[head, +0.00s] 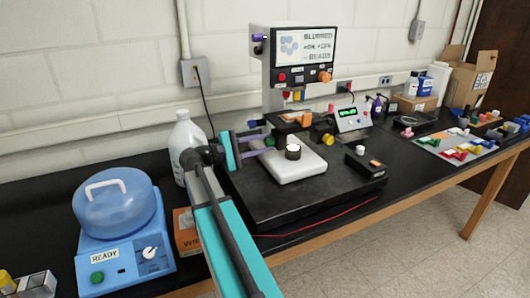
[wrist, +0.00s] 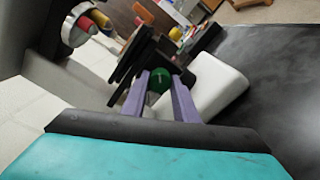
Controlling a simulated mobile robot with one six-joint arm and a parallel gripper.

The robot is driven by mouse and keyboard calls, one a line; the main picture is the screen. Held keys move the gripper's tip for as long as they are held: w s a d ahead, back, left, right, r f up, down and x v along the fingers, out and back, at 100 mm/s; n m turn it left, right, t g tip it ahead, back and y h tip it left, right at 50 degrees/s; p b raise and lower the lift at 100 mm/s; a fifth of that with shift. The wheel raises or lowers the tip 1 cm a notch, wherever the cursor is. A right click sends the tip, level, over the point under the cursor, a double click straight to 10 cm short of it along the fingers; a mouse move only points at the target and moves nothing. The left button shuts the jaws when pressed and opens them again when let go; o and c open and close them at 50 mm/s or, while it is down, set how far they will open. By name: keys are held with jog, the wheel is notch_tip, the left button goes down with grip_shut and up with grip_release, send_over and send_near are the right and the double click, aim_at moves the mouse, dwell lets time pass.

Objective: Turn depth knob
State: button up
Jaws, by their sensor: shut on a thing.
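A machine with a screen head (head: 303,58) on a column stands on a black base (head: 310,205). My gripper (head: 268,138) reaches in from the left at the machine's stage. In the wrist view, my gripper's purple fingers (wrist: 162,88) are shut on a round green knob (wrist: 158,79), one finger on each side.
A blue centrifuge-like device (head: 112,220) marked READY and a white jug (head: 188,140) stand left of my arm. A small black control box (head: 366,170) sits on the base's right side. A red cable (head: 320,229) runs along the base's front.

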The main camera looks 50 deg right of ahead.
jog(key=shift+s+a+f+m+b, duration=0.1)
jog(key=shift+f+m+b, duration=0.3)
jog(key=shift+m+b, duration=0.7)
jog(key=shift+r+m+b, duration=0.15)
jog(key=shift+m+b, duration=0.5)
jog(key=shift+m, duration=0.05)
jog(key=o, duration=1.1)
jog(key=shift+a+r, duration=0.1)
jog(key=shift+c, duration=0.2)
jog(key=shift+r, duration=0.1)
jog(key=b+v, duration=0.1)
jog(key=v, duration=0.6)
jog(key=shift+a, duration=0.15)
